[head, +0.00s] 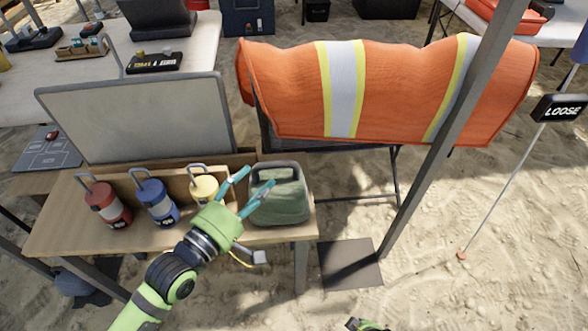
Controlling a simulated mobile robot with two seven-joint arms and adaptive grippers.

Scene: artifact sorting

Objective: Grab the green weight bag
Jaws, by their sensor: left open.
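My left gripper (254,180) reaches in from the lower left over the wooden table. Red (107,207), blue (156,203) and yellow (203,189) weight bags with grey loop handles stand in a row left of the bin. My gripper partly hides the yellow one. Of my right arm, only a small green and black piece shows at the bottom edge.
The wooden table (70,232) has a grey board (140,118) standing at its back. An orange cover with reflective bands (285,88) lies behind the bin. A slanted grey post (425,180) stands to the right. A "LOOSE" sign (560,108) is on a thin pole.

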